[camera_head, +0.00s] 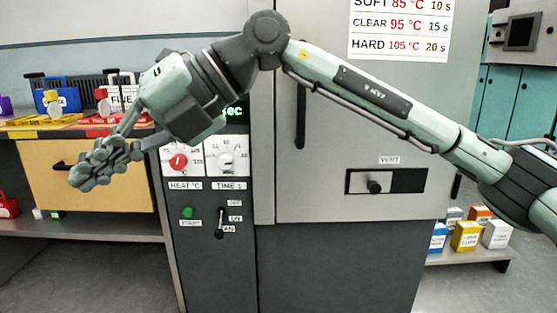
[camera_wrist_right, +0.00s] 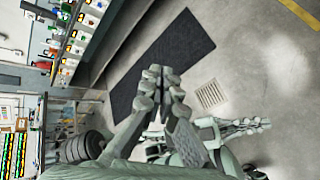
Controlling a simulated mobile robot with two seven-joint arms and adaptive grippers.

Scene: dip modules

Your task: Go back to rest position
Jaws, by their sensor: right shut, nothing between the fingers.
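My right arm (camera_head: 375,95) comes in from the right and stretches across the front of the oven cabinet (camera_head: 340,130). My right gripper (camera_head: 92,170) is at the left in the head view, shut and empty, in front of the wooden drawer (camera_head: 85,185). In the right wrist view its closed fingers (camera_wrist_right: 160,75) point toward the floor and a dark mat (camera_wrist_right: 160,60). My left gripper is not in the head view; part of a second hand (camera_wrist_right: 245,127) shows low in the wrist view, and I cannot tell its state.
The control panel has a red heat knob (camera_head: 178,161), a time knob (camera_head: 226,160), a green start button (camera_head: 187,212) and a switch (camera_head: 220,222). A vent slider (camera_head: 375,186) is on the cabinet. Small boxes (camera_head: 466,236) stand on a low shelf at right.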

